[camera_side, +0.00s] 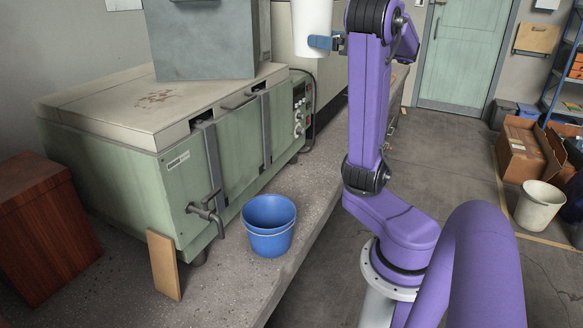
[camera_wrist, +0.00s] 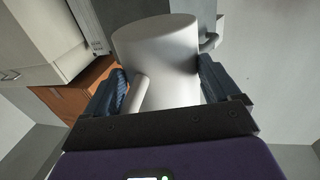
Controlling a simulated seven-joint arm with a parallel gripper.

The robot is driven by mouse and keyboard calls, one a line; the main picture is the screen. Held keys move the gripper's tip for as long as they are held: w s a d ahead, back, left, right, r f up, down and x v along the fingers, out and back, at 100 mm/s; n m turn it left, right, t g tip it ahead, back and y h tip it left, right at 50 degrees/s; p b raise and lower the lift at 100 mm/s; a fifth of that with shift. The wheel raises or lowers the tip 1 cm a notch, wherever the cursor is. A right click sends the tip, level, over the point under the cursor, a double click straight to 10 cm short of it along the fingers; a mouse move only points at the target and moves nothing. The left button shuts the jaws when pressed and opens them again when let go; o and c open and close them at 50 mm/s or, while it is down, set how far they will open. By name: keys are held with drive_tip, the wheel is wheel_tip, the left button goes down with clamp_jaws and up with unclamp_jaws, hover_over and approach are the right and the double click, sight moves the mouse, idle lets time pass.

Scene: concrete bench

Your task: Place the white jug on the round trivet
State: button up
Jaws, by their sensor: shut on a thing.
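The white jug (camera_side: 311,18) is high up at the top edge of the side view, where its top is cut off. It fills the middle of the wrist view (camera_wrist: 165,62). My gripper (camera_side: 325,42) is shut on the jug, with one dark blue finger on each side of its body in the wrist view (camera_wrist: 163,78). The jug is held in the air, well above the bench, and looks roughly upright in the side view. No round trivet shows in either view.
A green machine (camera_side: 130,190) with a tap stands on the concrete bench (camera_side: 240,290), with a grey box (camera_side: 205,40) on its lid. A blue bucket (camera_side: 268,228) stands in front of it. A reddish-brown wooden cabinet (camera_side: 45,230) is at left. Bare bench shows around the bucket.

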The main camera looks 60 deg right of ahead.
drive_tip(key=s+f+m+h, duration=0.1)
drive_tip(key=s+f+h, duration=0.15)
drive_tip(key=s, duration=0.45)
drive_tip(key=s+f+m+h, duration=0.1)
drive_tip(key=s+f, duration=0.2)
drive_tip(key=s, duration=0.4)
wheel_tip(320, 180, down, 45)
drive_tip(key=g, duration=0.1)
drive_tip(key=w, duration=0.6)
drive_tip(key=w+f, duration=0.1)
drive_tip(key=w, duration=0.6)
drive_tip(key=w+f, duration=0.1)
drive_tip(key=w, duration=0.6)
drive_tip(key=shift+w, duration=0.15)
drive_tip(key=shift+f, duration=2.05)
drive_tip(key=shift+w+f, duration=0.2)
drive_tip(key=shift+f, duration=0.25)
